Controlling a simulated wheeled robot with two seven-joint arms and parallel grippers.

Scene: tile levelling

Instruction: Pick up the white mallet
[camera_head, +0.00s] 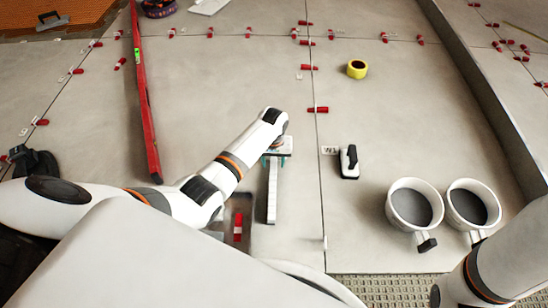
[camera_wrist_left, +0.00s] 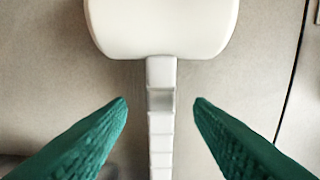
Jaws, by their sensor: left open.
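The white mallet lies on the large grey floor tiles. Its pale handle (camera_head: 271,195) points toward me in the head view, and its head is mostly hidden under my left wrist there. In the left wrist view the broad white head (camera_wrist_left: 162,28) fills the top and the handle (camera_wrist_left: 161,125) runs down the middle. My left gripper (camera_head: 276,159) is above the mallet. Its two green fingers (camera_wrist_left: 160,105) are open, one on each side of the handle, with a gap on both sides. My right arm shows at the lower right, but its gripper does not show.
A red spirit level (camera_head: 144,100) lies left of my left arm. Two white buckets (camera_head: 390,208) with grey contents, a black-handled white tool (camera_head: 349,172) and a yellow tape roll (camera_head: 357,69) are to the right. Red wedges (camera_head: 318,110) sit along the tile joints.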

